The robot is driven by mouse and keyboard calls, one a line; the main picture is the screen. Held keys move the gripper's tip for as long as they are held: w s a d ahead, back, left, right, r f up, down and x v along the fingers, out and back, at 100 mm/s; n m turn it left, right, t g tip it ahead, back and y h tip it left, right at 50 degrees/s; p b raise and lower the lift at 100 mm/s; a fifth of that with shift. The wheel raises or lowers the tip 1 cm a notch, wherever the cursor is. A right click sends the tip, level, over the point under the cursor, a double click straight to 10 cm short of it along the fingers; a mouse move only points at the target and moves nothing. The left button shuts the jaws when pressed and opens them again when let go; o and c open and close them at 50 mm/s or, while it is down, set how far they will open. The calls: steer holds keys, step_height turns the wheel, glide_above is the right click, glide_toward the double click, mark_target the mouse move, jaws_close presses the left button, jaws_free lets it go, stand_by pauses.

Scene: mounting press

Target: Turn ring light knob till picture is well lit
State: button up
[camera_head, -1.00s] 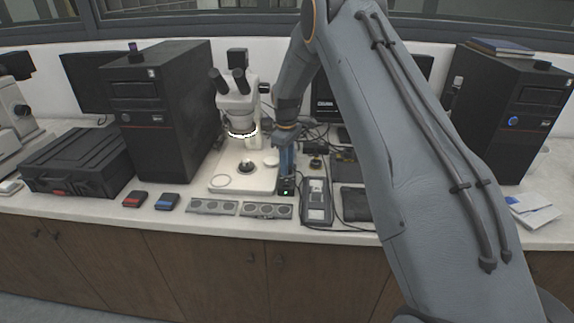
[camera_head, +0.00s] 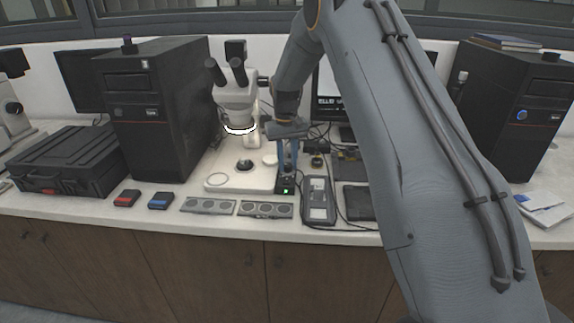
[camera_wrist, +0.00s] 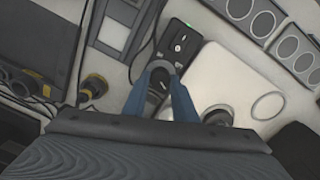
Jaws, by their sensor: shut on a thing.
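The ring light (camera_head: 240,130) glows white under the head of the stereo microscope (camera_head: 236,98). Its control box (camera_head: 286,188), small and black with a lit green lamp, stands at the right edge of the microscope's white base. My gripper (camera_head: 288,168) points down over this box with its blue fingers. In the wrist view the fingers (camera_wrist: 162,92) are shut on the dark round knob (camera_wrist: 160,78) at one end of the box (camera_wrist: 180,42). The fingers partly hide the knob. The monitor (camera_head: 328,84) behind my arm shows a pale picture above a dark strip with text; my arm covers part of it.
A grey slide holder (camera_head: 208,206) and a similar one (camera_head: 265,210) lie in front. A dark handheld device (camera_head: 319,202) and cables lie close on the right. A black computer tower (camera_head: 155,110) stands left of the microscope. The front strip of worktop is mostly clear.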

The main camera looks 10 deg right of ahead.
mark_target(287, 165)
steer(key=shift+m+b, duration=0.4)
steer(key=shift+m, duration=0.7)
steer(key=o, duration=1)
steer(key=shift+o, duration=0.2)
steer(key=shift+a+r+b, duration=0.1)
steer(key=shift+r+b, duration=1.05)
steer(key=shift+r, duration=2.8)
